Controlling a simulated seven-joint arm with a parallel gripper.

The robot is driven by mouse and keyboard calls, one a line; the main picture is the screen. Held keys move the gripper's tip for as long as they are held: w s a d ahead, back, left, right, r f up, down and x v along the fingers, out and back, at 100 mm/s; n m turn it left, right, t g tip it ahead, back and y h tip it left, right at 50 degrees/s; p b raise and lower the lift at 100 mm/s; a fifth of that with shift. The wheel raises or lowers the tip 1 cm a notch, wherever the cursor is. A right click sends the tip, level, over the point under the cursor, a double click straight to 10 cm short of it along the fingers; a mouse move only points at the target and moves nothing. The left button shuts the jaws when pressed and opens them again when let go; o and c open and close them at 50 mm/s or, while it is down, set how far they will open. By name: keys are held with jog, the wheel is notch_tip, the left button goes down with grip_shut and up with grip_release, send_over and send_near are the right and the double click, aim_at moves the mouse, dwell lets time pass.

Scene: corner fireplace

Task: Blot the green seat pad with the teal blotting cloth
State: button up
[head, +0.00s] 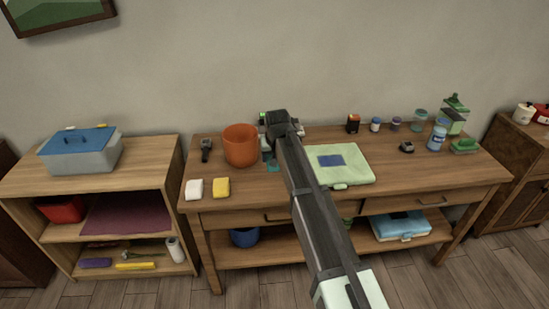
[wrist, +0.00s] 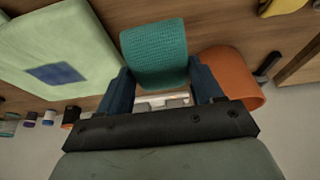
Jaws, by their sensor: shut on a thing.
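The green seat pad (head: 350,174) lies flat on the table, right of my forearm, with a dark blue patch on its top. In the wrist view the pad (wrist: 75,35) is at the left. My gripper (head: 268,153) is between the orange pot and the pad, mostly hidden by my arm in the head view. In the wrist view my gripper (wrist: 160,78) is shut on the teal blotting cloth (wrist: 155,50). The cloth spans between the two fingers and hangs beyond them. Only a small teal bit of the cloth (head: 273,169) shows in the head view. The cloth is apart from the pad.
An orange pot (head: 240,146) stands close left of my gripper. White (head: 194,189) and yellow (head: 221,187) blocks lie at the table's front left. Several small jars and a green-topped bottle (head: 455,113) stand at the back right. The table's front right is clear.

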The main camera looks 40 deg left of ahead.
jog(key=o, duration=0.4)
jog(key=c, duration=0.3)
jog(key=shift+w+d+r, duration=0.2)
jog(key=shift+w+d, duration=1.15)
jog(key=shift+w, duration=1.65)
jog(key=shift+w+d+r, duration=0.2)
jog(key=shift+w+d, duration=1.2)
jog(key=shift+w, duration=1.6)
jog(key=shift+w+d+r, duration=0.2)
jog(key=shift+w+d, duration=1.15)
jog(key=shift+w, duration=1.65)
